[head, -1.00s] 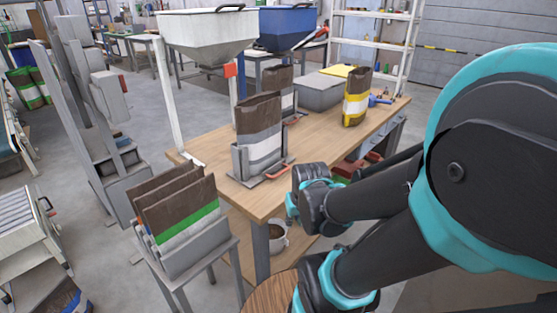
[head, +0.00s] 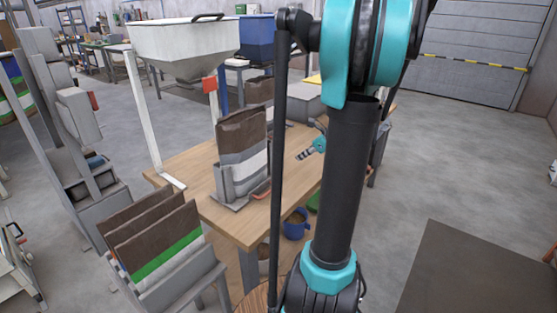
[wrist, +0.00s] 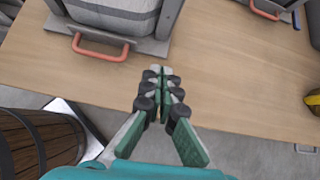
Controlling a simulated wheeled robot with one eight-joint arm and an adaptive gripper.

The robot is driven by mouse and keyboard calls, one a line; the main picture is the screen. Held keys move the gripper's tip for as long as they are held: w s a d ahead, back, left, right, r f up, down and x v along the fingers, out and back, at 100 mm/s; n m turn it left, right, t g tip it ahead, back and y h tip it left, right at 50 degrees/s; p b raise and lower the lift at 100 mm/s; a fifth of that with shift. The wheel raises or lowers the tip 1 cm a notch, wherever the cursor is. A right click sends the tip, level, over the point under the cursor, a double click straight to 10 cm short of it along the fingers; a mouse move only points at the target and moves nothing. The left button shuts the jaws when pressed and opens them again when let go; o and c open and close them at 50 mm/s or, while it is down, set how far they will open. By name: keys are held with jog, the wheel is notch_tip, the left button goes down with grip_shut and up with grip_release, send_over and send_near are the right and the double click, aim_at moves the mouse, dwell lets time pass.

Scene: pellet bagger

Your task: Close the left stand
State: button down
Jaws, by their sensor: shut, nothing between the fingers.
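The left stand (head: 224,183) is a grey metal holder on the near part of the wooden table. It holds an upright brown, white and grey bag (head: 242,140). Its orange handle (head: 262,190) sticks out at the right side. In the wrist view the stand (wrist: 148,42) is at the upper left with the handle (wrist: 98,52) toward the camera. My gripper (head: 301,155) is over the table to the right of the stand, apart from it. In the wrist view my gripper (wrist: 158,72) is shut and empty, below and right of the handle. I cannot tell whether the stand is open.
A second orange handle (wrist: 266,10) shows at the upper right in the wrist view. A white hopper (head: 185,45) stands behind the left stand. A rack with several bags (head: 155,240) is at the front left. The table (wrist: 215,75) between the two handles is bare.

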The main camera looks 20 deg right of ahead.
aim_at(273, 164)
jog(key=shift+m, duration=0.3)
jog(key=x, duration=0.9)
jog(key=shift+w+d, duration=0.2)
jog(key=shift+w, duration=0.2)
jog(key=w+a, duration=0.2)
jog(key=shift+w+f, duration=0.25)
jog(key=shift+w, duration=0.05)
jog(key=shift+w+a, duration=0.35)
jog(key=shift+w, duration=0.1)
jog(key=shift+w+a, duration=0.1)
jog(key=w+a, duration=0.5)
jog(key=w, duration=0.2)
jog(key=w+a, duration=0.5)
jog(key=w, duration=0.2)
jog(key=w+a, duration=0.5)
jog(key=w, duration=0.2)
jog(key=shift+w+a, duration=0.15)
jog(key=shift+a, duration=0.05)
jog(key=shift+w+a+r, duration=0.1)
jog(key=shift+w+a, duration=0.05)
jog(key=shift+w, duration=0.05)
